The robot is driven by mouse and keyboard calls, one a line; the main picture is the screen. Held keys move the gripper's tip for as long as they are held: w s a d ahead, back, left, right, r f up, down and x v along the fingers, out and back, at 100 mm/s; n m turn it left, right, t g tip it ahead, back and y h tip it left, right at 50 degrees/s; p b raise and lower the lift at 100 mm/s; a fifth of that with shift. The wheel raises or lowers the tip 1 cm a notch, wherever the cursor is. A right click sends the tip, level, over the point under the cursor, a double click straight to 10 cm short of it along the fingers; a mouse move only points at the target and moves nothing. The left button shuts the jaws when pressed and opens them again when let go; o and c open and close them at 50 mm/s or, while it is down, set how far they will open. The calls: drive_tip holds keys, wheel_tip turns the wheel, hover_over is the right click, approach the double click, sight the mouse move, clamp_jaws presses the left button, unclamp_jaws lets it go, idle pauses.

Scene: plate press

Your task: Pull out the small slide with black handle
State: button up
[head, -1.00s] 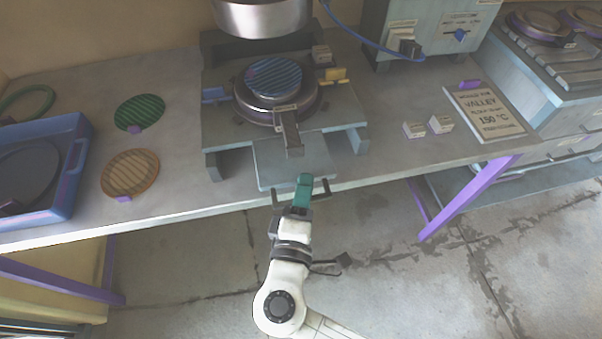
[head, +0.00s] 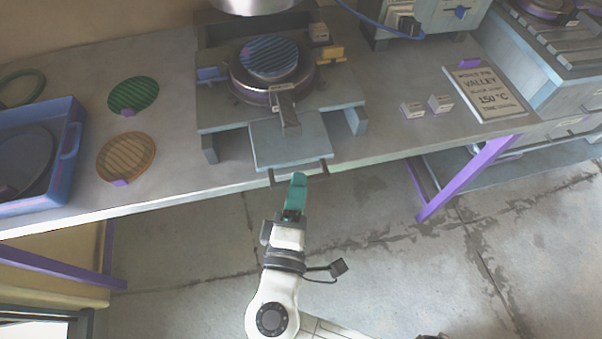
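The small slide (head: 290,148) is a flat blue-grey plate that sticks out from under the front of the press, over the bench's front edge area. Its dark handle (head: 325,168) shows as two prongs at the slide's front edge; the middle is partly hidden by my gripper. My gripper (head: 298,180) has teal fingers and reaches up from below to the middle of the handle, just past the bench edge. The fingers overlap in this view, so I cannot tell whether they are shut on the handle.
A round plate with a blue striped disc (head: 270,58) sits on the press (head: 220,110). Green (head: 133,95) and orange (head: 126,156) discs and a blue tray (head: 75,135) lie left. Small blocks (head: 440,103) and a sign (head: 488,92) lie right. Floor in front is open.

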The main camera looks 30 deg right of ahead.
drive_tip(key=v, duration=0.6)
drive_tip(key=shift+s, duration=0.15)
idle(0.3)
drive_tip(key=s+d+f+m+g+y+p, duration=0.1)
drive_tip(key=d+f+m+g, duration=0.25)
drive_tip(key=d, duration=0.35)
drive_tip(key=d+f+m+g, duration=0.2)
drive_tip(key=d+f+g, duration=0.1)
drive_tip(key=d+g, duration=0.25)
drive_tip(key=s+d+f+m+g+y+p, duration=0.2)
drive_tip(key=s+d+f+m+y, duration=0.3)
drive_tip(key=s+y, duration=0.4)
drive_tip(key=shift+g+y, duration=0.7)
drive_tip(key=shift+g, duration=0.2)
drive_tip(key=shift+o, duration=0.3)
drive_tip(key=shift+d, duration=0.1)
